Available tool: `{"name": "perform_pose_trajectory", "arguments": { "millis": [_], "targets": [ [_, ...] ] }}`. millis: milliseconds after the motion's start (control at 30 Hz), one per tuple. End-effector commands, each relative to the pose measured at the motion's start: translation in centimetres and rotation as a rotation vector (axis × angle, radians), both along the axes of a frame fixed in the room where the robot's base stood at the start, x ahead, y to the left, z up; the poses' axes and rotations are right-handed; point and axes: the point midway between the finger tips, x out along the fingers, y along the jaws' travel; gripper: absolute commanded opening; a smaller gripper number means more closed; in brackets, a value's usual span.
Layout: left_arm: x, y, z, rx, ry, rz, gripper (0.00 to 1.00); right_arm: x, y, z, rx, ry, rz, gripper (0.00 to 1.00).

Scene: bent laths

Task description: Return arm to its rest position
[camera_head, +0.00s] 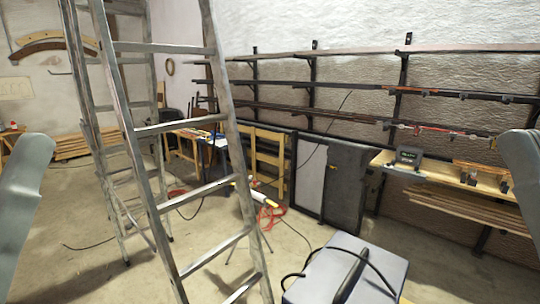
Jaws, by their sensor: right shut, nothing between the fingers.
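A grey-green segment of my left arm (24,190) stands at the left edge of the head view. A matching segment of my right arm (521,165) stands at the right edge. Both segments are cut off by the picture's edges. No fingers of either gripper can be made out, and nothing held shows. Neither arm segment is seen touching anything.
A metal stepladder (158,200) stands large at left centre. A blue-grey box (385,265) with a black handle and cable is at the bottom right. Red cable (292,225) lies on the floor. Wall shelves (350,88) and a bench (440,173) line the right. Curved laths (40,46) hang top left.

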Motion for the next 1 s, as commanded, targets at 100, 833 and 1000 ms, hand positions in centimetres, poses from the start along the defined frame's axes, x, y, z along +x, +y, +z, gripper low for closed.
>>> {"name": "perform_pose_trajectory", "arguments": {
  "millis": [100,833,1000],
  "targets": [
    [0.0,0.0,8.0,0.0,0.001,0.0,0.71,0.0,0.0,8.0,-0.001,0.0,-0.002,0.0],
    [0.0,0.0,28.1,0.0,0.001,0.0,0.71,0.0,-0.1,28.1,-0.001,0.001,-0.004,0.0],
    [0.0,0.0,28.0,0.0,0.002,0.0,0.71,0.0,-0.1,28.1,-0.002,0.0,-0.005,0.0]
  ]
}}
